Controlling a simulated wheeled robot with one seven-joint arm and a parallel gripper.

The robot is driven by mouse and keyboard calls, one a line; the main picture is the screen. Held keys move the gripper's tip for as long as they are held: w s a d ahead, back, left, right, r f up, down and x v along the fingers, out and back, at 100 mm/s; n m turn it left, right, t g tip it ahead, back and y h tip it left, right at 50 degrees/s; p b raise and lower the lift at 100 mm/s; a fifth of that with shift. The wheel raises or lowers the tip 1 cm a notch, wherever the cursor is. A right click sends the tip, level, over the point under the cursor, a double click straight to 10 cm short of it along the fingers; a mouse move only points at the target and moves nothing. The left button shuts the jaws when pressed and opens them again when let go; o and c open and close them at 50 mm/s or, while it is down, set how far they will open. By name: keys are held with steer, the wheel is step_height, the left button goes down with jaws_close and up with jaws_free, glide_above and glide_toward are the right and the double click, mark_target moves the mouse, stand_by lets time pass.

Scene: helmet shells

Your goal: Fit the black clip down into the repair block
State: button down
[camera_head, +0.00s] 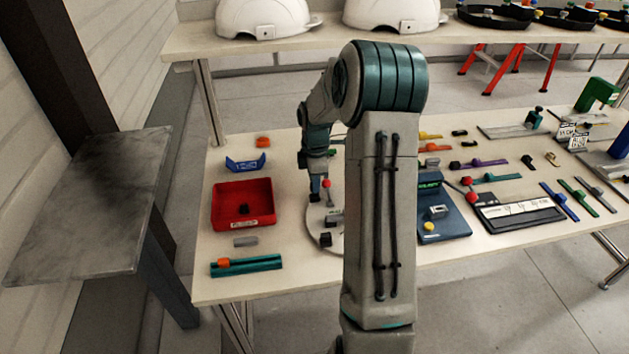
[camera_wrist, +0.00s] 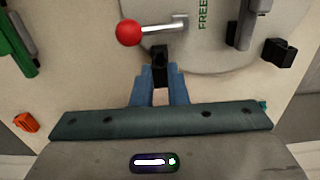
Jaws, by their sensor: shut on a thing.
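My gripper (camera_wrist: 159,88) is shut on the black clip (camera_wrist: 160,64), which stands out upright past the blue fingertips in the wrist view. The clip is over or near the edge of a round grey plate (camera_wrist: 200,60). A grey block (camera_wrist: 245,22) with a dark piece on it stands on that plate, right of the clip and apart from it. It may be the repair block; I cannot be sure. In the head view my gripper (camera_head: 315,194) is at the far left part of the plate (camera_head: 316,238), and the held clip cannot be made out.
A lever with a red ball (camera_wrist: 128,32) reaches close to the clip. A black block (camera_wrist: 280,52) is to the right. In the head view a red bin (camera_head: 232,196), a teal rail (camera_head: 246,266) and a blue station (camera_head: 446,226) stand around the plate; my arm hides part of it.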

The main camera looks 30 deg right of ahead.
steer(key=shift+f+b, duration=0.75)
steer(key=shift+f, duration=0.45)
steer(key=c, duration=1.3)
jaws_free()
steer(key=shift+c, duration=0.2)
steer(key=shift+r, duration=0.1)
step_height(320, 180, up, 14)
